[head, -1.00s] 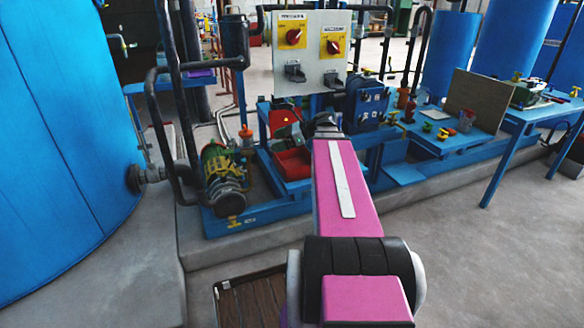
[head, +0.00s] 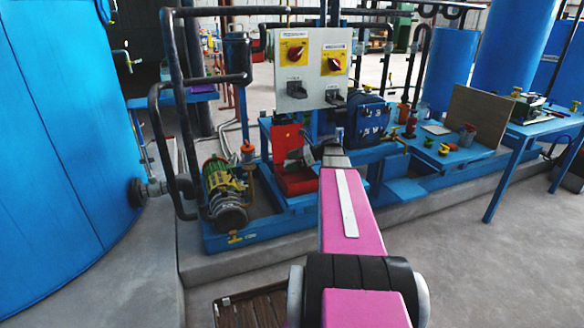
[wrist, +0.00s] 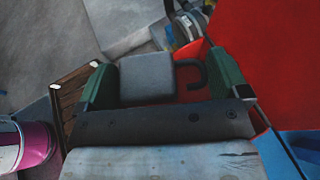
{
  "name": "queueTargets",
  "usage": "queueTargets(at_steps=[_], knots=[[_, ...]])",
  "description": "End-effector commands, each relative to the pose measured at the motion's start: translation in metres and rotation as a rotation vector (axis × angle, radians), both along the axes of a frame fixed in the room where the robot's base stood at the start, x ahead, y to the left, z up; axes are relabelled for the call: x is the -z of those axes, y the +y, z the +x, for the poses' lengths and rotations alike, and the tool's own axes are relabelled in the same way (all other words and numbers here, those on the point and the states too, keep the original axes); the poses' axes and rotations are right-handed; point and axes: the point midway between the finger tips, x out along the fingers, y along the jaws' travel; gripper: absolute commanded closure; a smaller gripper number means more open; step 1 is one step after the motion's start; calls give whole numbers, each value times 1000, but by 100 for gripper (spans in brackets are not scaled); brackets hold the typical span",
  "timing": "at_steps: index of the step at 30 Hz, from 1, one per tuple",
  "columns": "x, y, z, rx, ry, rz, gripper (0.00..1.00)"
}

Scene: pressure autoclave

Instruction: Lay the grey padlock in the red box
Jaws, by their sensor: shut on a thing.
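The grey padlock (wrist: 148,80) sits between the two green fingers of my gripper (wrist: 165,88) in the wrist view, its dark curved shackle (wrist: 193,74) pointing right. My gripper is shut on it. The red box (head: 297,183) stands on the blue bench in the head view, with its red lid (head: 287,145) raised at the back. In the head view my gripper (head: 312,150) is close to the box's upper right side, and the padlock cannot be made out there. In the wrist view a red box edge (wrist: 190,52) shows beyond the padlock; how far below it lies is unclear.
A grey switch panel (head: 313,68) with two red knobs stands behind the box. A blue case (head: 366,124) is to the right. A green motor (head: 224,190) and dark pipes are to the left.

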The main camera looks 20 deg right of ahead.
Motion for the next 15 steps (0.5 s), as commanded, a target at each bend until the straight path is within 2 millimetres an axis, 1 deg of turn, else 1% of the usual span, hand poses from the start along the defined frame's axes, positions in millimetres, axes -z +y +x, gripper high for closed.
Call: queueTargets(at_steps=[1, 3, 6, 15], knots=[[8, 0, 0, 1, 2, 1, 33], [17, 0, 0, 0, 1, 0, 33], [25, 0, 0, 0, 1, 0, 33], [26, 0, 0, 0, 0, 0, 33]])
